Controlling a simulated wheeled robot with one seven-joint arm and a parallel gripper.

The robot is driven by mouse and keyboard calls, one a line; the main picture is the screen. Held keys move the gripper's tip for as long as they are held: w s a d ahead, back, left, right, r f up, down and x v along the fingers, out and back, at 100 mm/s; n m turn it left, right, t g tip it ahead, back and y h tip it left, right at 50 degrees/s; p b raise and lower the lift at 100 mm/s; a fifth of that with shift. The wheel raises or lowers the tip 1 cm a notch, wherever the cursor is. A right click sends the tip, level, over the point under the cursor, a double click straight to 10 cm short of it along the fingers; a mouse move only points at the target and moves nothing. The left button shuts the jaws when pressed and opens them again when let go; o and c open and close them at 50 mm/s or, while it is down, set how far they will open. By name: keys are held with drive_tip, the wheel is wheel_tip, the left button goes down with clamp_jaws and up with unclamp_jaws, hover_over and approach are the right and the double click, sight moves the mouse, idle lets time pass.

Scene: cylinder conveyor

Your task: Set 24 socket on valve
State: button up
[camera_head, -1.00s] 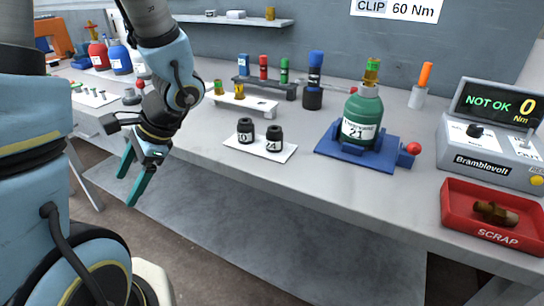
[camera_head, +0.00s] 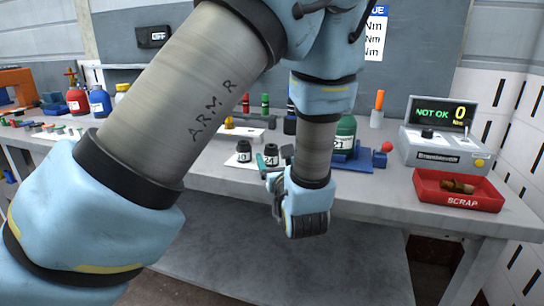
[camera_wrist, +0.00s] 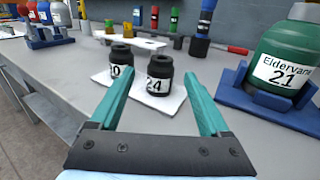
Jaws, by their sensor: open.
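The black 24 socket (camera_wrist: 158,76) stands upright on a white mat (camera_wrist: 168,105); it also shows in the head view (camera_head: 271,155). My gripper (camera_wrist: 160,74) is open and empty, its teal fingers pointing at the 24 socket from the front, one to each side in the picture. I cannot tell whether the fingertips reach it. A second black socket (camera_wrist: 121,57), its label partly hidden, stands behind the left finger. The green cylinder (camera_wrist: 284,52), labelled 21, sits in a blue cradle (camera_wrist: 255,103) to the right. Its valve is hidden by my arm in the head view and cropped in the wrist view.
A tester (camera_head: 450,147) reads NOT OK 0 Nm. The red scrap tray (camera_head: 424,192) holds a brass part (camera_head: 458,187). A white rack (camera_wrist: 142,41) and several coloured tools stand behind the sockets. Bare table lies between the mat and the cradle.

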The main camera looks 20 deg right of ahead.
sight(270, 147)
drive_tip(key=p+x, duration=0.2)
drive_tip(key=x, duration=0.5)
drive_tip(key=shift+w+d, duration=0.15)
drive_tip(key=shift+w, duration=0.35)
clamp_jaws()
